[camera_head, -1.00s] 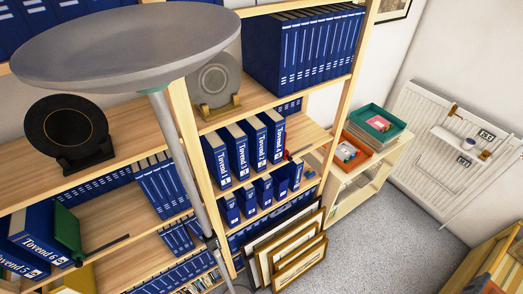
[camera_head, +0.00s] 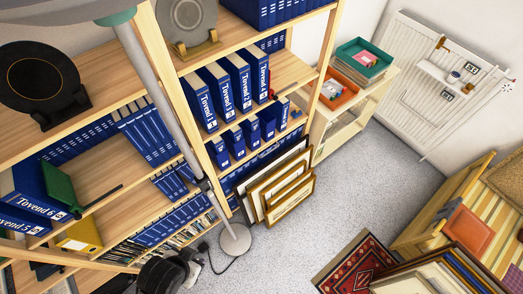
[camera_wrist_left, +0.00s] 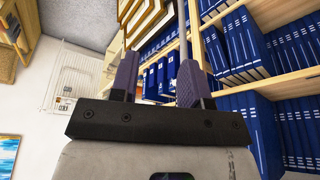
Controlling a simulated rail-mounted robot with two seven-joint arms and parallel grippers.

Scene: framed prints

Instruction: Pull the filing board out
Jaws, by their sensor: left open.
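No item is clearly marked as the filing board, so I cannot tell which one it is. A green flat folder (camera_head: 60,187) leans against the blue Tovend 6 binder (camera_head: 36,195) on the left shelf. A yellow folder (camera_head: 79,237) stands on the shelf below. Blue Tovend binders (camera_head: 230,88) stand in a row on the middle shelf. My left gripper (camera_head: 193,258) shows dark at the bottom of the head view, in front of the lower shelves. In the left wrist view (camera_wrist_left: 157,80) its fingers are apart, with blue binders beyond. My right gripper is not in view.
A floor lamp's pole (camera_head: 176,110) and round base (camera_head: 235,240) stand before the shelves. Framed prints (camera_head: 280,185) lean against the bookcase. More frames (camera_head: 425,278) and a red rug (camera_head: 358,262) are at bottom right. Grey floor between is clear.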

